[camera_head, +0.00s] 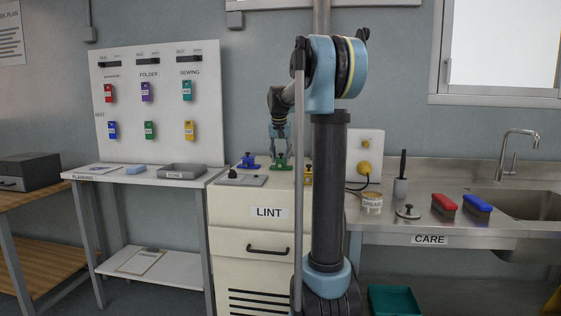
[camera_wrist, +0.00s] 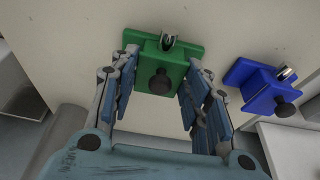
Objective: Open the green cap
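The green cap (camera_head: 281,163) sits on top of the cream LINT cabinet (camera_head: 225,213). In the wrist view the green cap (camera_wrist: 165,67) shows a wide base plate, a raised block with a black knob and a small metal loop. My gripper (camera_head: 279,142) points down just above the green cap. In the wrist view my gripper (camera_wrist: 162,68) is open, with one finger on each side of the block. I cannot tell whether either finger touches it. My arm hides part of the cabinet top.
A blue cap (camera_head: 248,162) stands left of the green one; it is at right in the wrist view (camera_wrist: 264,92). A yellow piece (camera_head: 308,173) shows to the right, partly hidden. A grey plate (camera_head: 244,180) lies in front. The CARE counter (camera_head: 460,228) holds brushes and a jar.

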